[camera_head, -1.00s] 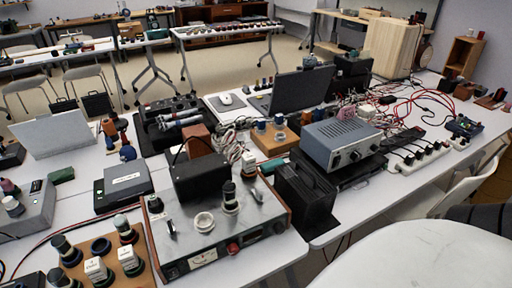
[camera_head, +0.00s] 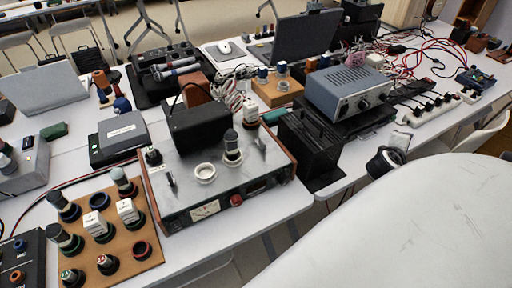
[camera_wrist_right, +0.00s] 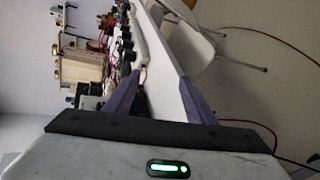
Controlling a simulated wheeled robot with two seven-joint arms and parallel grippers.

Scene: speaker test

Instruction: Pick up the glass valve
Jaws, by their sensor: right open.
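Several upright, valve-like parts with dark bases show in the head view; I cannot tell which is the glass valve. One dark, silvery valve (camera_head: 232,146) stands on the grey tester (camera_head: 262,168). My left gripper is not in view.
A black box (camera_head: 310,150) and a blue-grey instrument (camera_head: 348,90) stand right of the tester. Red and dark cables (camera_head: 425,65) tangle behind them. A black box (camera_head: 197,126) sits on the tester's back left. White table (camera_head: 235,225) shows bare before the tester.

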